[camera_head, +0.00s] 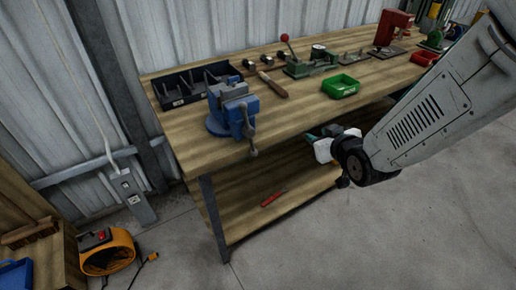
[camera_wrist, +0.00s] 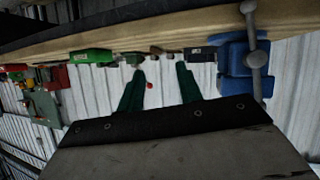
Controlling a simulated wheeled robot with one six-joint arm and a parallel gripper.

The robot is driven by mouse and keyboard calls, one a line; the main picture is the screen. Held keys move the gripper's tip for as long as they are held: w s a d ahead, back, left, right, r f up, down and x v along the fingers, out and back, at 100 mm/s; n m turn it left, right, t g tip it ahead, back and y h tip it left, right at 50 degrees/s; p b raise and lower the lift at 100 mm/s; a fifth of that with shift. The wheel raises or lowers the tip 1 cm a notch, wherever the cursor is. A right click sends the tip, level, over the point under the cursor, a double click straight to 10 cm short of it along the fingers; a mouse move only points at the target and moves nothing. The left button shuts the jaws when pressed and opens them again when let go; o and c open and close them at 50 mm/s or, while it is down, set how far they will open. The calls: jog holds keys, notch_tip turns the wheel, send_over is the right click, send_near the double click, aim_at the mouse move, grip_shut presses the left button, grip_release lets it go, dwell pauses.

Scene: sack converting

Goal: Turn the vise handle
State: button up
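The blue vise (camera_head: 232,104) is fixed at the near left edge of the workbench. Its grey handle (camera_head: 249,132) hangs down in front of the bench edge, close to upright with a slight tilt. In the wrist view, which looks upside down, the vise (camera_wrist: 236,72) is at the right and the handle (camera_wrist: 257,72) runs nearly vertically across it. My gripper (camera_head: 320,134) is right of the vise, in front of the bench edge and apart from the handle. In the wrist view my gripper (camera_wrist: 160,73) has its two green fingers spread with nothing between them.
The wooden workbench (camera_head: 190,130) also bears a dark divided bin (camera_head: 175,97), a hammer (camera_head: 273,86), a green bin (camera_head: 340,87) and a red-knobbed press (camera_head: 297,66). A red tool (camera_head: 272,199) lies on the lower shelf. The floor in front is clear.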

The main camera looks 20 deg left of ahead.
jog(key=s+a+f+n+y, duration=0.2)
jog(key=s+a+f+y, duration=0.15)
jog(key=a, duration=0.35)
jog(key=n+y, duration=0.1)
jog(key=y, duration=0.2)
send_near(253, 146)
jog(key=a, duration=0.1)
jog(key=shift+t, duration=0.5)
jog(key=x, duration=0.7)
jog(key=shift+w+a+f, duration=0.15)
jog(key=shift+w+f, duration=0.1)
jog(key=shift+w, duration=0.1)
grip_shut()
